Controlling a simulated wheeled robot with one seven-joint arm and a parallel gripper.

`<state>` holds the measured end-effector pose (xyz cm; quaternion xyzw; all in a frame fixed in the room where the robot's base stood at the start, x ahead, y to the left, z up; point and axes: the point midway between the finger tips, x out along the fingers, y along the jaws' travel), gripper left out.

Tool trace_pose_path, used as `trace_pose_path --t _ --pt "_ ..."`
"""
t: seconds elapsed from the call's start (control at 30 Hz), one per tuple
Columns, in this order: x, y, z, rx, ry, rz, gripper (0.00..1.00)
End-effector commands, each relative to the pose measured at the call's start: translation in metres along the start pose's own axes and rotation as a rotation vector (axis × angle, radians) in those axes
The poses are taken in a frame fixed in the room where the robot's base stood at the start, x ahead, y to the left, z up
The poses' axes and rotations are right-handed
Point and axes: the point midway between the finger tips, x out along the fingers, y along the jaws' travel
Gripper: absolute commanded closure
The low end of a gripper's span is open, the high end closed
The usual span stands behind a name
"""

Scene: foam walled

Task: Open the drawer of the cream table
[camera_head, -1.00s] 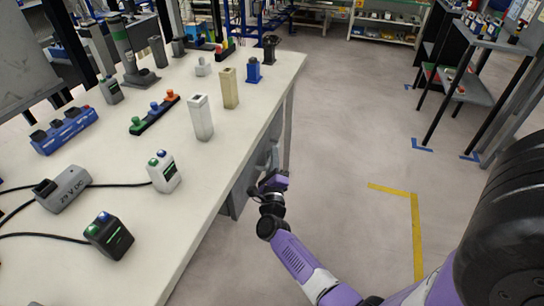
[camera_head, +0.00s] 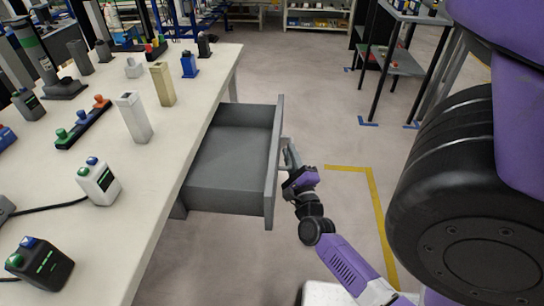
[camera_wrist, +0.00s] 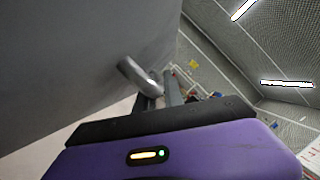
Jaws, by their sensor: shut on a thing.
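The cream table (camera_head: 160,150) fills the left of the head view. Its grey drawer (camera_head: 230,160) stands pulled well out from under the right edge, and its inside looks empty. My gripper (camera_head: 290,165) is at the outer face of the drawer front, shut on the drawer's handle (camera_wrist: 140,76). In the wrist view the metal handle runs from the grey drawer front (camera_wrist: 80,60) to between my fingers (camera_wrist: 160,100). The far end of the handle is partly hidden by my gripper.
On the tabletop stand a white block (camera_head: 134,117), a beige block (camera_head: 162,84), a blue-based part (camera_head: 189,65) and several button boxes. Open floor with yellow tape (camera_head: 372,190) lies to the right. A dark shelf stand (camera_head: 395,60) is at the back right.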

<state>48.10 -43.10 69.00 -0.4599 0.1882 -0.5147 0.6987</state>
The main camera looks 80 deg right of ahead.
Motion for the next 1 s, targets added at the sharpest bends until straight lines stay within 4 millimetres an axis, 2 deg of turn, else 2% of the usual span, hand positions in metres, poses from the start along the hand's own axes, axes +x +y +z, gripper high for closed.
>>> trace_pose_path --t 0.13,0.5,0.53,0.57,0.87,1.0 --pt "-0.004 -0.004 -0.008 -0.001 -0.001 0.004 1.0" --pt "-0.005 -0.005 -0.01 0.0 -0.001 0.004 1.0" --pt "-0.005 -0.005 -0.01 0.0 -0.001 0.005 0.85" --pt "-0.005 -0.005 -0.01 0.0 -0.001 0.004 0.8" --pt "-0.005 -0.006 -0.01 0.0 0.0 0.002 0.78" --pt "-0.014 -0.006 -0.011 -0.002 0.0 0.004 0.78"
